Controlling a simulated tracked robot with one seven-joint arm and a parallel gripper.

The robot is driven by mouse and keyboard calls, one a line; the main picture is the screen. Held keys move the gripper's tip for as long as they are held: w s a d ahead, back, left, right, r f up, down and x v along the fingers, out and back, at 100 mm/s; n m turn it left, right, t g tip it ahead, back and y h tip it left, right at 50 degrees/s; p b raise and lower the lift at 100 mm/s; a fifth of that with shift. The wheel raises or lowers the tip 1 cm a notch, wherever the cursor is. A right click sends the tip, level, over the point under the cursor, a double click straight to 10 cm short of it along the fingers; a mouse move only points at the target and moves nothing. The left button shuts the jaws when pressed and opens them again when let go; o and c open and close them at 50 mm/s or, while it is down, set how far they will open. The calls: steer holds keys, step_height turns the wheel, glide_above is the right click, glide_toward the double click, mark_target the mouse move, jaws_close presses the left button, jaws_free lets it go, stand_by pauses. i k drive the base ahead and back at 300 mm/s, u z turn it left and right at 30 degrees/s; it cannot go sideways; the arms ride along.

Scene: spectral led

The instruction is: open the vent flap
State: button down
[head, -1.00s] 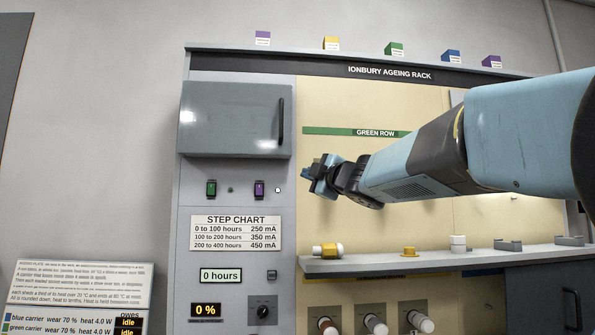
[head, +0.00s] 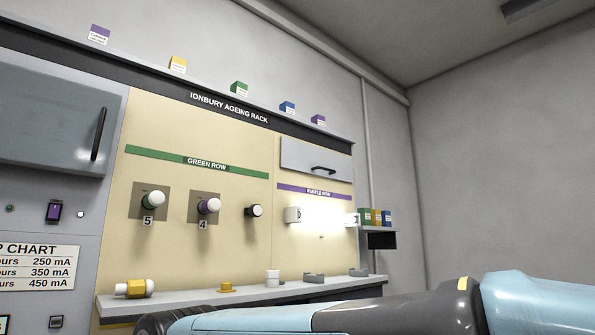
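A grey flap (head: 301,157) with a dark bar handle (head: 323,170) sits high on the right of the rack, above the purple row strip (head: 314,191). It looks shut, lying flat with the panel. A larger grey door (head: 52,118) with a vertical dark handle (head: 99,134) is at the far left, partly cut off, and also looks closed. No label shows which one is the vent flap. My blue and dark arm crosses the bottom of the head view, well below the grey flap. My gripper is outside the view.
A shelf (head: 240,298) below the panel holds a yellow-and-white part (head: 134,288), a yellow cap (head: 227,287) and grey holders. Round fittings stick out along the green row (head: 196,162). A bright light shines below the purple strip. A small side shelf (head: 378,229) carries coloured boxes.

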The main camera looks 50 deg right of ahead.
mark_target(296, 155)
steer(key=u, duration=1.2)
steer(key=i, duration=0.1)
steer(key=z, duration=2.85)
steer(key=k, duration=0.9)
steer(key=z, duration=0.2)
steer(key=i, duration=0.9)
steer(key=u, duration=0.1)
